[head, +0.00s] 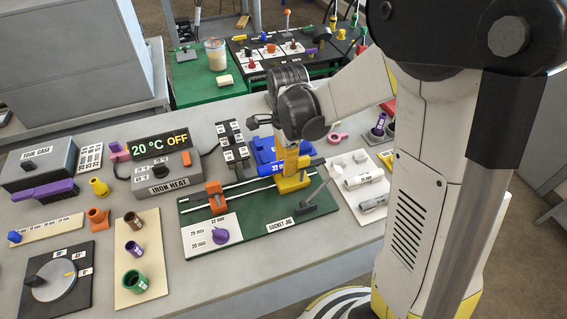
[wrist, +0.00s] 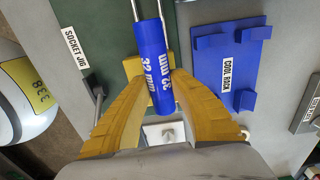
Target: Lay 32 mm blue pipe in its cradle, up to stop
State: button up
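The blue 32 mm pipe (wrist: 157,70) lies between the two yellow fingers of my gripper (wrist: 162,76) in the wrist view; the fingers appear to touch its sides. In the head view the pipe (head: 268,169) shows left of my gripper (head: 291,170), partly hidden by the fingers. The yellow cradle (head: 292,184) of the green socket jig (head: 258,228) is right below the fingers. It also shows behind the pipe in the wrist view (wrist: 131,66). I cannot tell whether the pipe rests in the cradle, and I cannot make out the stop.
A grey lever (head: 318,201) is near the cradle. The blue cool rack (wrist: 232,65) is beside the jig. The iron heat box (head: 164,174) stands to the left.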

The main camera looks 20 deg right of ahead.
jog(key=o, duration=0.4)
jog(key=shift+d, duration=0.4)
notch_tip(320, 180, up, 12)
jog(key=shift+a, duration=0.3)
jog(key=shift+w+a, duration=0.1)
